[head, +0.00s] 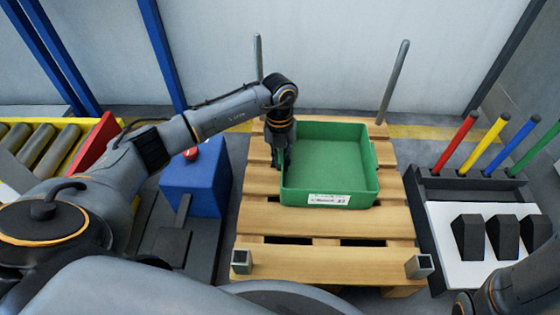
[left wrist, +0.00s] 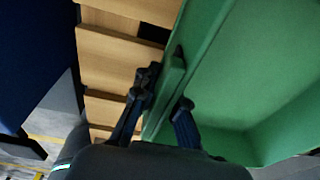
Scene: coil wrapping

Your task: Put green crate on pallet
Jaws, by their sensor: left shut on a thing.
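The green crate (head: 330,164) is empty inside and has a white label on its front wall. It is over the wooden pallet (head: 310,262) in the head view; whether it rests on the boards or hangs just above them I cannot tell. My left gripper (head: 284,160) is shut on the crate's left wall, reaching down from above. In the left wrist view the fingers (left wrist: 165,103) straddle the wall of the crate (left wrist: 230,80), with pallet boards (left wrist: 120,60) beside it. Part of my right arm shows at the lower right of the head view; its gripper is out of view.
Grey posts (head: 394,80) stand at the pallet's back corners, with short square stubs (head: 419,266) in front. A blue box (head: 195,185) stands left of the pallet. A rack with coloured handles (head: 455,143) and black blocks (head: 468,237) stands right. A roller conveyor (head: 42,150) is far left.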

